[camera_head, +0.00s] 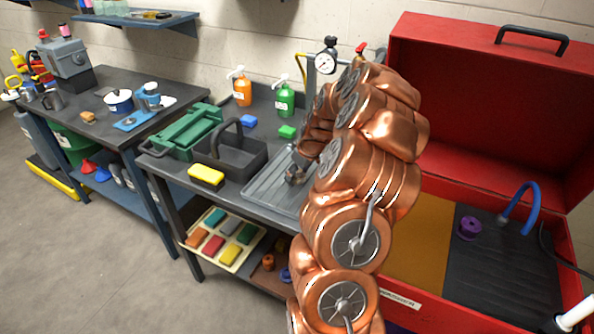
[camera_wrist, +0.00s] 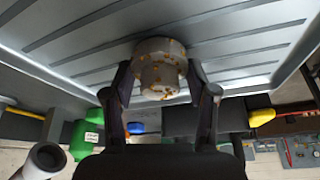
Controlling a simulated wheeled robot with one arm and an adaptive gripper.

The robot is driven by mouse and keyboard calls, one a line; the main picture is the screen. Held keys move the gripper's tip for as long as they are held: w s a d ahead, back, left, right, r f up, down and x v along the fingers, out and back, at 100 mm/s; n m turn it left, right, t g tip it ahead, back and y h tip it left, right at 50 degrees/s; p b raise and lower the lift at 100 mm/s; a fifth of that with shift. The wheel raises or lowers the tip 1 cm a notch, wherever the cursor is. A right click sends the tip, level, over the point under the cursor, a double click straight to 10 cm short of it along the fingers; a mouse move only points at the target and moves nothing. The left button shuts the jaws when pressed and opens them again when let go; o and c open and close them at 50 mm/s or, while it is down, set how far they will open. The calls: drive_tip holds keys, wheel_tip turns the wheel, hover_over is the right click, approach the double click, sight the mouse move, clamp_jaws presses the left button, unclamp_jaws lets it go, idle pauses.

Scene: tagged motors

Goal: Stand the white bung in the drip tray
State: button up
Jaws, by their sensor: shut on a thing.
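The white bung (camera_wrist: 160,68) shows in the wrist view as a pale, stepped round piece with brown specks, greyish in the shade. My gripper (camera_wrist: 160,82) is shut on it, one dark finger on each side. The bung's wider end faces the ribbed floor of the drip tray (camera_wrist: 60,38); I cannot tell whether it touches. In the head view the grey ribbed drip tray (camera_head: 268,190) lies on the bench, partly hidden by my copper arm. My gripper (camera_head: 296,174) is low over the tray there, and the bung cannot be made out.
A dark caddy (camera_head: 232,158) with a yellow sponge (camera_head: 206,175) stands left of the tray. Orange (camera_head: 242,92) and green (camera_head: 284,100) bottles stand behind. An open red case (camera_head: 480,95) with a purple bung (camera_head: 469,228) is at right.

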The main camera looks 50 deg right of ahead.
drive_tip(key=shift+f, duration=0.15)
drive_tip(key=o, duration=1.5)
drive_tip(key=b+v, duration=0.4)
drive_tip(key=v, duration=0.8)
drive_tip(key=s+a+r+n+g+y, duration=0.1)
drive_tip(key=s+a, duration=0.2)
drive_tip(key=a, duration=1.1)
drive_tip(key=s+a+r+n+g, duration=0.1)
drive_tip(key=s+a+r+g, duration=0.15)
drive_tip(key=a, duration=1.05)
drive_tip(key=s+a+f+g, duration=0.1)
drive_tip(key=s+a, duration=0.2)
drive_tip(key=s, duration=0.3)
drive_tip(key=s+a+f+m, duration=0.1)
drive_tip(key=s+a+f, duration=0.1)
drive_tip(key=s+a, duration=0.2)
drive_tip(key=s+a+f+g+h, duration=0.1)
drive_tip(key=s+a, duration=0.2)
drive_tip(key=s, duration=0.7)
drive_tip(key=shift+s+a+f+m+g+p, duration=0.2)
drive_tip(key=shift+f+m+g+p, duration=0.1)
drive_tip(key=shift+m+g, duration=0.1)
